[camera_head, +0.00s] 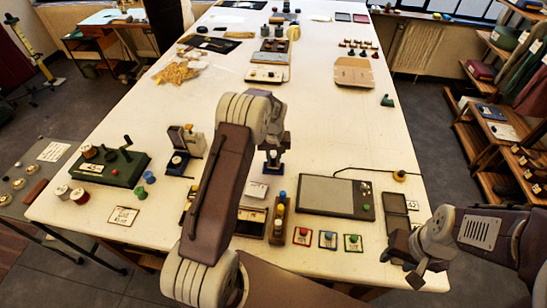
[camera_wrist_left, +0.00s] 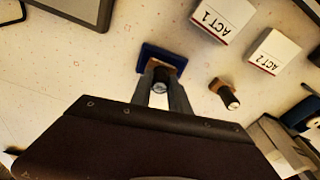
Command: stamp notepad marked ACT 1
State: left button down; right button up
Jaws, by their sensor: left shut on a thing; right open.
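My left gripper (camera_head: 272,155) (camera_wrist_left: 160,92) is shut on a small stamp (camera_wrist_left: 160,85) with a brown wooden part. The stamp is over a dark blue pad (camera_wrist_left: 149,58), which also shows below the gripper in the head view (camera_head: 272,170); I cannot tell whether they touch. In the left wrist view, the white notepad marked ACT 1 (camera_wrist_left: 212,30) lies above and right of the gripper, apart from it. A similar notepad marked ACT 2 (camera_wrist_left: 272,50) is beside it. My right gripper (camera_head: 402,268) is open and empty at the table's right front edge.
A grey tablet (camera_head: 337,196), a rack of coloured bottles (camera_head: 278,232) and several small coloured pieces on cards (camera_head: 328,240) are nearby. A green device (camera_head: 113,167) stands left. Mid-table is mostly clear.

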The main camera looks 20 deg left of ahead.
pick_arm(q)
notch_tip(320, 180, up, 7)
jog(key=p, duration=0.5)
dwell(0.3)
